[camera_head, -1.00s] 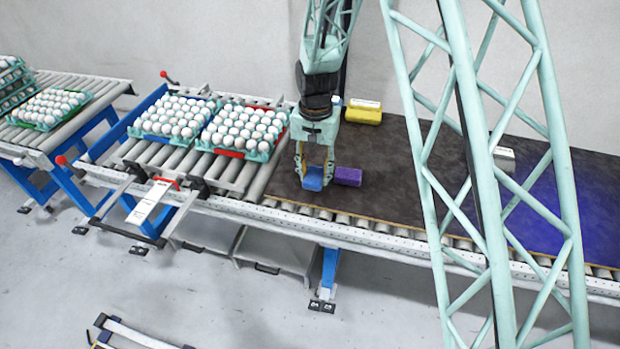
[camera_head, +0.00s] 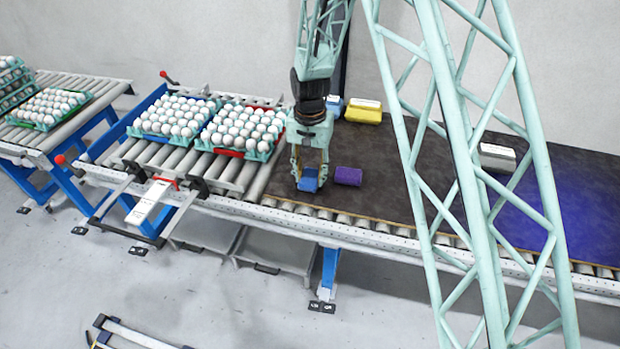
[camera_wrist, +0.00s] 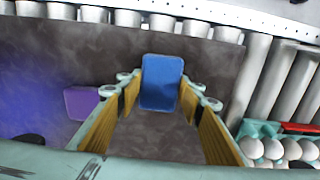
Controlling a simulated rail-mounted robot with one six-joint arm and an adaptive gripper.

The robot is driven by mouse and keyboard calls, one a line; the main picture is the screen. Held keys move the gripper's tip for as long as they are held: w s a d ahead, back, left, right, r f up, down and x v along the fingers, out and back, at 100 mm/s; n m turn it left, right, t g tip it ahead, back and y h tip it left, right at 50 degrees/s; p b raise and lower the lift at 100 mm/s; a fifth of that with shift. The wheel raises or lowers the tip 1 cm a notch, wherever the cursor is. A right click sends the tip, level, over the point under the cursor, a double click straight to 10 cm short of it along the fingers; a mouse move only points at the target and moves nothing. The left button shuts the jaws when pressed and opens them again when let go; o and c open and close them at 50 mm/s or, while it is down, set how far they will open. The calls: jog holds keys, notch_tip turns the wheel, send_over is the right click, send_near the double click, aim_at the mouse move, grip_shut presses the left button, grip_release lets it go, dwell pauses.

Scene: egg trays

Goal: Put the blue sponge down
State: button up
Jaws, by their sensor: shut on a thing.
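The blue sponge (camera_head: 308,181) is between the fingers of my gripper (camera_head: 309,176), low over the dark mat (camera_head: 400,150) near its front left part. It also shows in the wrist view (camera_wrist: 162,82), pinched between the two fingertips of my gripper (camera_wrist: 161,90). The gripper is shut on it. In the head view the sponge looks slightly tilted, and one finger hides part of it. I cannot tell whether its underside touches the mat. A purple sponge (camera_head: 348,176) lies on the mat just right of it, and in the wrist view it lies to the left (camera_wrist: 82,103).
Egg trays (camera_head: 240,131) stand on rollers to the left. A yellow sponge (camera_head: 363,115), a blue item (camera_head: 334,103) and a grey-white block (camera_head: 497,157) are farther back on the mat. Bare rollers (camera_wrist: 125,18) run along the mat's front edge. The mat's middle is clear.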

aim_at(310, 177)
jog(key=shift+f, duration=0.35)
jog(key=shift+f, duration=0.15)
jog(key=o, duration=1)
jog(key=shift+r, duration=0.2)
jog(key=shift+r+p, duration=0.7)
jog(key=shift+r, duration=5.3)
